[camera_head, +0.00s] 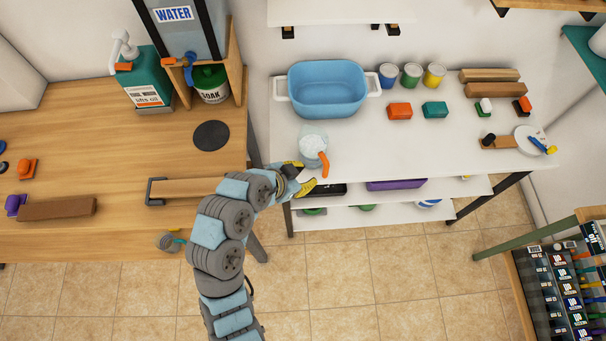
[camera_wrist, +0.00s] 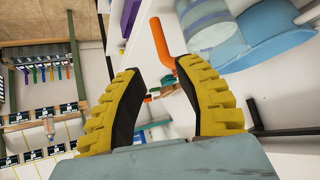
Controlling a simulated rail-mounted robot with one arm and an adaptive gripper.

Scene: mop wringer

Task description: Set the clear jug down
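The clear jug (camera_head: 312,145) with an orange handle (camera_head: 324,164) appears to stand upright on the white table (camera_head: 400,150), near its left front edge. In the wrist view the jug (camera_wrist: 210,22) lies just past the right finger, with its handle (camera_wrist: 160,43) ahead of the gap between the fingers. My gripper (camera_head: 303,177) has yellow fingers and is just in front of the jug at the table edge. In the wrist view my gripper (camera_wrist: 157,70) is spread open, with nothing held between the fingers. The handle's lower end looks close to the right fingertip; I cannot tell whether they touch.
A blue basin (camera_head: 326,88) stands behind the jug. Cups, sponges (camera_head: 400,111) and brushes sit farther right. A wooden table (camera_head: 120,215) with a water tank (camera_head: 185,30) and a dark round pad (camera_head: 211,135) is at left. The white table's middle front is clear.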

